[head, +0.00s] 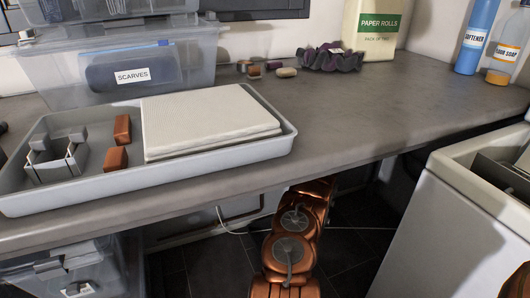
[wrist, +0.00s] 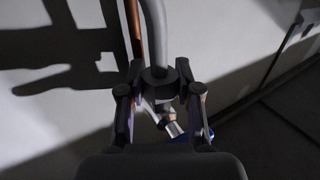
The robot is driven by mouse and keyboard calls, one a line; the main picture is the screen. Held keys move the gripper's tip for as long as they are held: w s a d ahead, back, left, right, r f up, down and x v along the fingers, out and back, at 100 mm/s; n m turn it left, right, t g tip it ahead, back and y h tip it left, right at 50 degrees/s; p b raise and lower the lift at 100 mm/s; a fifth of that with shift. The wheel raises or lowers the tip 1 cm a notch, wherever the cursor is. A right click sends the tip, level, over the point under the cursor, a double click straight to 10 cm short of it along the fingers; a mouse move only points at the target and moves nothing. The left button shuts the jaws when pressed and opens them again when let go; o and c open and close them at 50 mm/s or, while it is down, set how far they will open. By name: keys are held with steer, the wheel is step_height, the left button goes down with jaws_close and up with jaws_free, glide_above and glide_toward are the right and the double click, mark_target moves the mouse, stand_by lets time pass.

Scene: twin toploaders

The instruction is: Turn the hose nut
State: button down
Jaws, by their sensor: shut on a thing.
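In the wrist view my gripper (wrist: 159,72) is shut on the dark hose nut (wrist: 158,86), with one finger on each side of it. A grey hose (wrist: 154,28) runs up from the nut to the top edge. Just below the nut is a silver metal fitting (wrist: 167,118), with a small piece of blue (wrist: 189,136) beside it, partly behind the right finger. The gripper's body hides what lies lower. In the head view neither the nut nor my gripper shows; my copper-coloured arm reaches down below the counter.
A copper pipe (wrist: 133,24) runs close left of the hose, before a pale wall (wrist: 50,110) with dark shadows. In the head view the counter (head: 370,110) overhangs my arm. A white toploader (head: 440,230) stands at right. A grey tray (head: 225,168) sits near the counter's front edge.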

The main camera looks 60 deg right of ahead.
steer(key=shift+w+n+y+b, duration=0.1)
steer(key=shift+n+y+b, duration=0.8)
steer(key=shift+y+b, duration=0.6)
steer(key=shift+r+b, duration=0.15)
steer(key=shift+b, duration=0.25)
steer(key=c, duration=0.8)
jaws_free()
steer(key=shift+o, duration=0.2)
steer(key=s+d, duration=0.1)
steer(key=s, duration=1.1)
